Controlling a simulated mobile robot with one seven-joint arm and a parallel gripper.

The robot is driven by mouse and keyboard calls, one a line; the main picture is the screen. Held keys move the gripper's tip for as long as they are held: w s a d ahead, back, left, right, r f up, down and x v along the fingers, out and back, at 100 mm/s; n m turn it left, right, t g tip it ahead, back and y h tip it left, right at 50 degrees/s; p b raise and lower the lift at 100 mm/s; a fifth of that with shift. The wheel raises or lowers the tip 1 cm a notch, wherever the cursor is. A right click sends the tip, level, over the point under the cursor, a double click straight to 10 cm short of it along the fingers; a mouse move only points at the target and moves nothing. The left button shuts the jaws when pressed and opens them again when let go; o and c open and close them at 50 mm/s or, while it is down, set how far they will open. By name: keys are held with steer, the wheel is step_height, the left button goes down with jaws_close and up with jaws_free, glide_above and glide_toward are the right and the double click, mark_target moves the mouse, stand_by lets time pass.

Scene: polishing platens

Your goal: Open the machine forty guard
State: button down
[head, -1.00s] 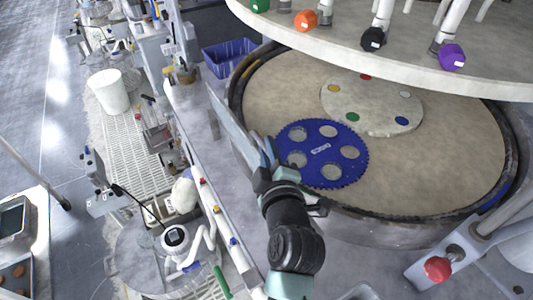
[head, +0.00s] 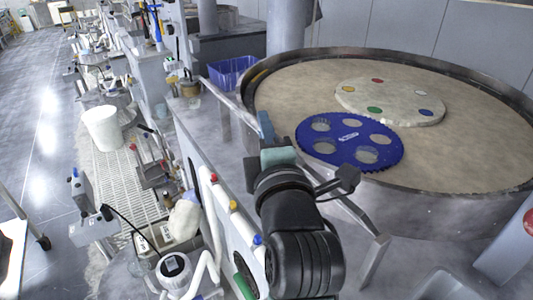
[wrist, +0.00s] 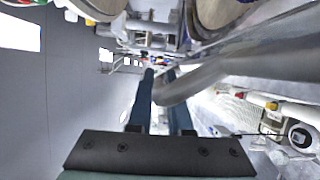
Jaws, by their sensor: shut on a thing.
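A grey metal bar (wrist: 215,72) runs across the wrist view, and its rounded end lies between my two fingers. My gripper (wrist: 163,92) is shut on this bar. In the head view my gripper (head: 266,126) is at the near left rim of the large round platen (head: 290,95). A thin grey rail (head: 228,103) runs from beyond my gripper along the machine's left edge. I cannot tell whether this rail and the held bar are one guard frame. My wrist hides part of it. No machine number is readable.
A blue toothed carrier disc (head: 350,141) and a pale disc with coloured dots (head: 385,101) lie on the platen. A blue crate (head: 231,72) stands behind. A white bucket (head: 103,128) stands on the left walkway. Coloured buttons line the near machine side.

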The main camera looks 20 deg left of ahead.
steer(key=s+a+f+n+y+b, duration=0.1)
steer(key=f+n+b, duration=0.3)
steer(key=b, duration=0.7)
steer(key=s+a+f+n+t+y+b, duration=0.1)
steer(key=s+a+f+n+y+b, duration=0.1)
steer(key=b, duration=1)
step_height(320, 180, down, 3)
steer(key=s+n, duration=0.1)
steer(key=n, duration=0.2)
steer(key=shift+s+a, duration=0.3)
steer(key=shift+r, duration=0.1)
steer(key=c, duration=0.8)
jaws_free()
steer(key=shift+c, duration=0.2)
